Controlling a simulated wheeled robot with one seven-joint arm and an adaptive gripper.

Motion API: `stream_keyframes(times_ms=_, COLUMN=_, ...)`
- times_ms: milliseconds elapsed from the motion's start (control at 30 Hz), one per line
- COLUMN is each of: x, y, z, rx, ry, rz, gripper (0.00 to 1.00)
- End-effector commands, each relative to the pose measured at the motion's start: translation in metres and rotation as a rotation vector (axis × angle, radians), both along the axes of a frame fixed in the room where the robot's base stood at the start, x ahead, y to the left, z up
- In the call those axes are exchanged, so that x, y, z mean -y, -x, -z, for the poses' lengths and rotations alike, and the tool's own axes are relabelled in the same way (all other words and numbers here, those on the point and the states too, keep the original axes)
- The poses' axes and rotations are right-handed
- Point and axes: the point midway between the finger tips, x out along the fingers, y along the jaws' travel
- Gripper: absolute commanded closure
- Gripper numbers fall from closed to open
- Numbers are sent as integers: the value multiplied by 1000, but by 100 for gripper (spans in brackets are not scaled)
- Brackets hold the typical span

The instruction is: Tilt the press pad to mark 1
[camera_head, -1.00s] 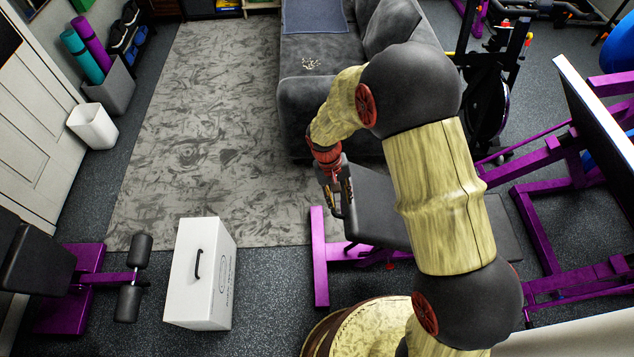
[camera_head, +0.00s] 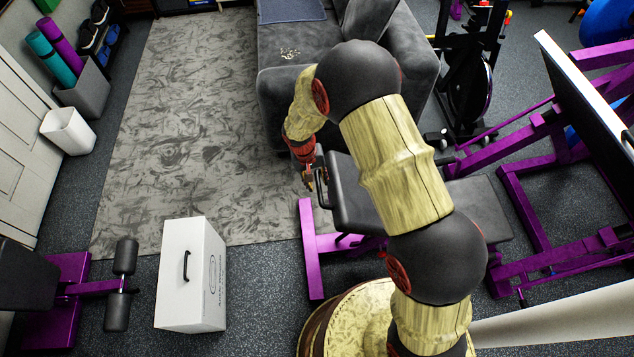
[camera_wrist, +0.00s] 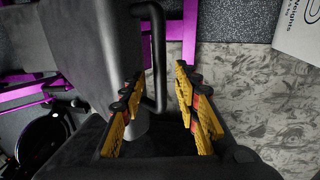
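The press pad (camera_head: 358,205) is a dark grey pad on a purple-framed bench, beside my arm in the head view. It also fills the upper left of the wrist view (camera_wrist: 98,45). A dark bar handle (camera_wrist: 160,55) stands off the pad's side. My gripper (camera_wrist: 160,73) is open, with its yellow-and-black fingers on either side of the handle's lower end. I cannot tell whether a finger touches it. In the head view my gripper (camera_head: 311,180) is small, at the pad's left edge by the handle. No mark numbers are readable.
A grey sofa (camera_head: 285,85) stands behind the pad. A white box with a handle (camera_head: 172,285) stands on the floor at left. A purple-framed machine (camera_head: 525,200) is at right. The patterned rug (camera_head: 190,130) left of the bench is clear.

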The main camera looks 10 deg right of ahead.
Motion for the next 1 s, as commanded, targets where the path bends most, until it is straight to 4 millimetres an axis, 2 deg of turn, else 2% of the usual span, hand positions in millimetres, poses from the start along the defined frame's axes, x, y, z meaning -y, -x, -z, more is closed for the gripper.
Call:
stream_keyframes(times_ms=267, x=1, y=-1, z=3, rx=1, ry=0, rz=0, gripper=68)
stream_keyframes(times_ms=833, x=1, y=0, z=3, rx=1, ry=0, rz=0, gripper=100)
stream_keyframes(times_ms=1000, x=1, y=0, z=3, rx=1, ry=0, rz=0, gripper=100)
